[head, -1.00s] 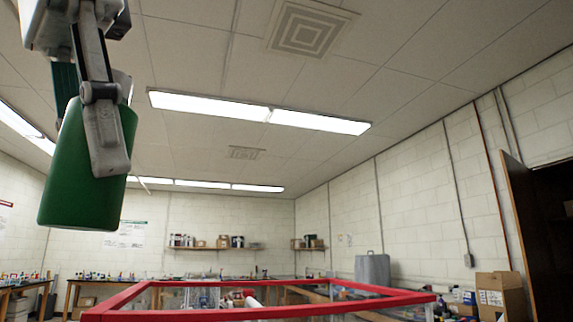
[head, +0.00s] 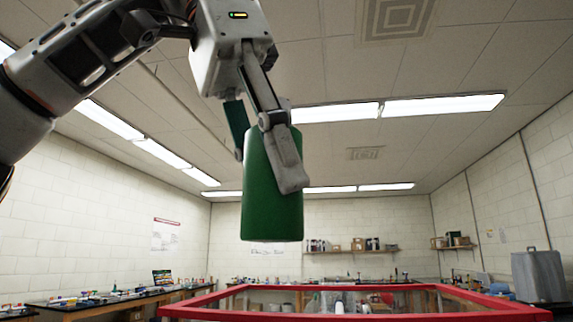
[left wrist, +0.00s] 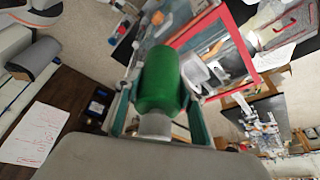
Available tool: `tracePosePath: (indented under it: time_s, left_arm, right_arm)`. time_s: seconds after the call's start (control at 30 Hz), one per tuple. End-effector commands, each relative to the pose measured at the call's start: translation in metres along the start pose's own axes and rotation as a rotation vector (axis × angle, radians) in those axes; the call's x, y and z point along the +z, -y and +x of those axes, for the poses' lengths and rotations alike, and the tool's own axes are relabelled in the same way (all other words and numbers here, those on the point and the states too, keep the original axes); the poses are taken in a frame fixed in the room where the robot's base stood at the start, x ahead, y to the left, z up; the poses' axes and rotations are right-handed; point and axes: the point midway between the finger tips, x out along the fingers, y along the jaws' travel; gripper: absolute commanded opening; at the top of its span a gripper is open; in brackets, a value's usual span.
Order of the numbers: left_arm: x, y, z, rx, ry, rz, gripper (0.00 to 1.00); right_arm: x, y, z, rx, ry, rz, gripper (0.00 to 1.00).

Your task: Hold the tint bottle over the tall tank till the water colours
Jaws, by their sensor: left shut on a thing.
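A green bottle (head: 270,205) hangs upright in my left gripper (head: 266,165), its base down. The gripper is shut on its sides from above. The left wrist view shows the bottle (left wrist: 160,82) between the fingers, with a pale neck or cap towards the palm. A clear tank with a red rim (head: 300,316) is low in the head view. The bottle shows higher in the picture than the rim, with a gap between. The red rim (left wrist: 236,48) lies right of the bottle in the wrist view. The tank's water colour cannot be made out. My right gripper is not visible.
Benches with small bottles (head: 110,298) run along the left wall. A wall shelf (head: 350,251) holds boxes and jars at the back. A grey case (head: 538,276) stands at the right. The air around the bottle looks clear.

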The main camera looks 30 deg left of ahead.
Motion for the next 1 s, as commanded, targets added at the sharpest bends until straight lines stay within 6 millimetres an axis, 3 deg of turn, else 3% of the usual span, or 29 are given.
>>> tracePosePath:
  time_s: [1.0]
  left_arm:
    - [-0.038, 0.072, 0.033, 0.001, 0.000, -0.001, 0.14]
  right_arm:
    - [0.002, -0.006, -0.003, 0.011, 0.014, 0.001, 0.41]
